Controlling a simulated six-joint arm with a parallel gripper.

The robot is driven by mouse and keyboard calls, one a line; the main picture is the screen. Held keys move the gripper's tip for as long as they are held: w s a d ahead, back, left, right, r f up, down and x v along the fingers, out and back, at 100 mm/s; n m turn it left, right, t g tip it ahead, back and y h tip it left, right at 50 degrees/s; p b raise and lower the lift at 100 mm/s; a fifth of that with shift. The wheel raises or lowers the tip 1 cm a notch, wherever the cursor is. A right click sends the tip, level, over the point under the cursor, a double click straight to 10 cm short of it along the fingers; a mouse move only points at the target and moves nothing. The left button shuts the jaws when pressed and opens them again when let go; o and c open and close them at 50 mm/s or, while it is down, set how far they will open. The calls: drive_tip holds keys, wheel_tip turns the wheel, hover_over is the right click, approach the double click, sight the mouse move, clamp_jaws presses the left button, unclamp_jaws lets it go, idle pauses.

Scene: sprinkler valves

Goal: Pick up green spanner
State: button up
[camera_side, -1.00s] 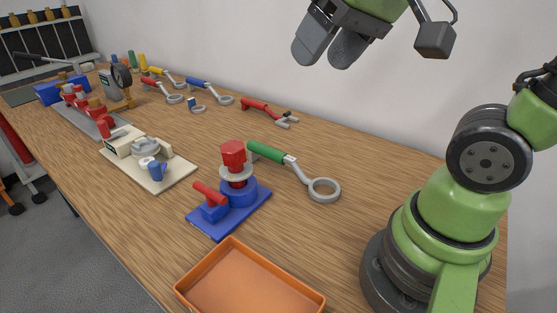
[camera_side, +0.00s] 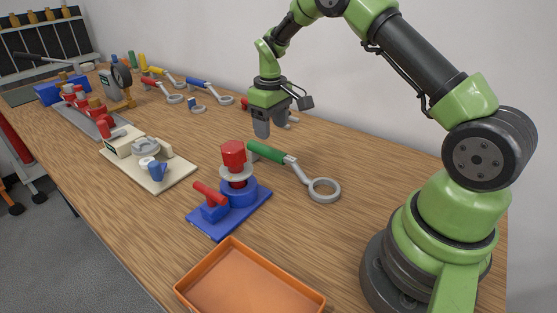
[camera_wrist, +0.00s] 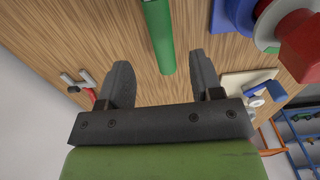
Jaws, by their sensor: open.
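The green spanner (camera_side: 268,151) lies on the wooden table, its green handle pointing to the back left and its grey ring end to the front right. My gripper (camera_side: 262,130) is above and just behind the handle's far end in the side view, fingers pointing down, apart from it. In the wrist view the green handle of the spanner (camera_wrist: 158,32) runs down from the top edge and ends near the gap between the two grey fingertips of my gripper (camera_wrist: 162,75). The fingers are open and hold nothing. The spanner's ring end is out of the wrist view.
A blue valve stand with a red cap (camera_side: 232,155) stands close left of the spanner. A red-handled tool (camera_side: 292,119) lies behind my gripper, partly hidden. An orange tray (camera_side: 250,285) is at the front. A beige valve plate (camera_side: 150,175) is further left. Table right of the spanner is clear.

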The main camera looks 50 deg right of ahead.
sight(272, 149)
wheel_tip(272, 149, down, 9)
drive_tip(key=shift+s+f, duration=0.15)
clamp_jaws()
idle(0.5)
